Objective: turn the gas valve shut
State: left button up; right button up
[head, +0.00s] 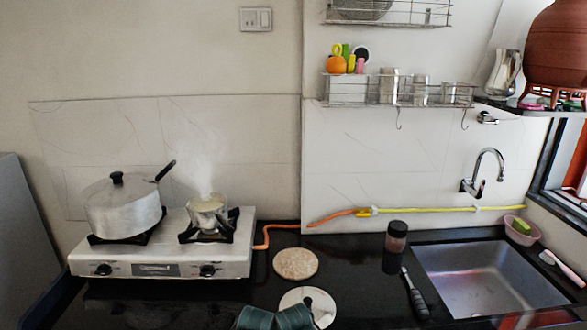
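The gas valve (364,212) is a small orange and yellow fitting on the back wall, just above the counter. It joins a yellow gas pipe (430,209) on its right to an orange hose (330,217) on its left. The hose bends down to the white two-burner gas stove (165,256). The valve's handle is too small for me to tell which way it is turned. Neither of my grippers is in view, and nothing touches the valve.
A lidded pot (122,212) and a steaming small pan (207,213) stand on the stove. A dark-lidded jar (396,240) stands below and right of the valve, near the sink (487,276). A round board (296,263) lies in front. A wire rack (398,92) hangs above.

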aim_at(361, 215)
jog(key=i+l, duration=0.15)
jog(key=i, duration=0.15)
jog(key=i+l, duration=0.15)
jog(key=i+z, duration=0.1)
jog(key=z, duration=1.6)
